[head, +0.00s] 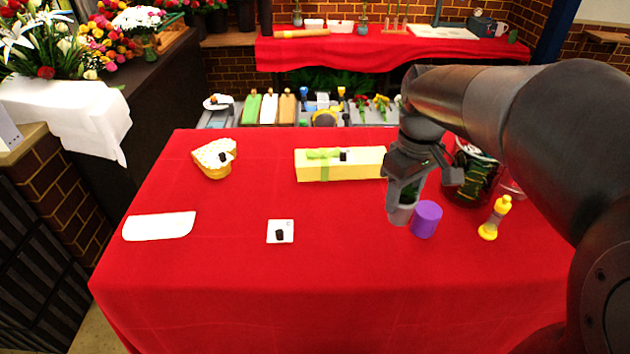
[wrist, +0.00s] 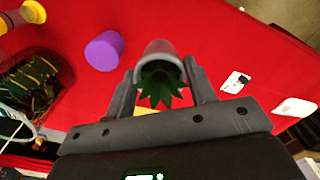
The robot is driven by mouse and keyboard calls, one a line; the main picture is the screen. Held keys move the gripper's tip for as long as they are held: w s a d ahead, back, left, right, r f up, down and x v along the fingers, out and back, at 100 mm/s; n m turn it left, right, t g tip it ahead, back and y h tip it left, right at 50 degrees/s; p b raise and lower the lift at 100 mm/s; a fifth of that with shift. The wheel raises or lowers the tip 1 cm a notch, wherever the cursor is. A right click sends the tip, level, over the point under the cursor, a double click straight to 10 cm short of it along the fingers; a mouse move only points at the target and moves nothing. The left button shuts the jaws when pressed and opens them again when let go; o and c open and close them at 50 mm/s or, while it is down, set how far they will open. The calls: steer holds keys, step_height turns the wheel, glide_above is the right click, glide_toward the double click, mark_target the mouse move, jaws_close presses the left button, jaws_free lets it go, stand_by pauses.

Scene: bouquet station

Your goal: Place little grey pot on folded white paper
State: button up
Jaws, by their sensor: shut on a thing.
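My gripper (head: 408,190) is shut on the little grey pot (head: 401,213), which has a green plant in it. In the wrist view the grey pot (wrist: 160,49) sits between the two fingers, with the green leaves toward the camera. In the head view the pot is at the right side of the red table, just left of a purple cup; I cannot tell if it touches the table. The folded white paper (head: 159,226) lies flat at the table's left side, far from the gripper. A white piece at the right of the wrist view (wrist: 295,108) looks like the same paper.
A yellow box with green ribbon (head: 312,164), a heart-shaped box (head: 213,158) and a small white card (head: 280,231) lie on the red table. The front centre is clear.

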steer(key=w+a+r+n, duration=0.1)
steer(key=w+a+n, duration=0.45)
steer(key=a, duration=0.45)
steer(key=n, duration=1)
glide_above(166, 235)
step_height(166, 235, down, 7)
steer(key=shift+f, duration=2.05)
steer(key=shift+f, duration=0.1)
steer(key=o, duration=1.2)
